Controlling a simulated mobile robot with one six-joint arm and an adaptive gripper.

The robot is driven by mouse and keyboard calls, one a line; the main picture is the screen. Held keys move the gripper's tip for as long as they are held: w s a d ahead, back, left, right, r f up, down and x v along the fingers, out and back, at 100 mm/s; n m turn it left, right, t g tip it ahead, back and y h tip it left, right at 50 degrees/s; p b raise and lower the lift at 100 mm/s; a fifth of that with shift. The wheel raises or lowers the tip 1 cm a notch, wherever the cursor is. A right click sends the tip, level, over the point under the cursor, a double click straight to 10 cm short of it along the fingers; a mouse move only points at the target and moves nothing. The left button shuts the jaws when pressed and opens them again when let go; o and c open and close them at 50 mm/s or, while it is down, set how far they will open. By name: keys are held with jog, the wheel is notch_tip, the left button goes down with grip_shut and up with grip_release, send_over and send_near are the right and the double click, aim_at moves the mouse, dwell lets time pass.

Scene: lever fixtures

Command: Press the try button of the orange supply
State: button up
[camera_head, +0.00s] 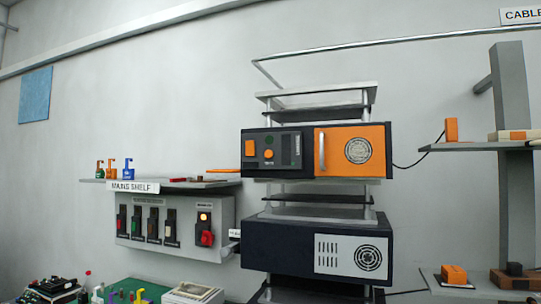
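The orange supply (380,136) is a dark box with an orange front panel on the upper level of the rack at centre. Its orange panel carries a vertical handle (322,150) and a round vent grille (358,150). Left of the panel is a dark control area with an orange square (250,148), a small round green part (269,139) and a round orange button (268,154). A tiny label sits under the round button; it is too small to read, so I cannot tell if this is the try button. My gripper is not in view.
A dark unit with a grey vent panel (325,257) stands below the supply. At left, a wall box with levers (221,225) and a lit lamp hangs under the mains shelf (92,181). Shelves on a grey post (511,95) stand at right. Clutter fills the lower left.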

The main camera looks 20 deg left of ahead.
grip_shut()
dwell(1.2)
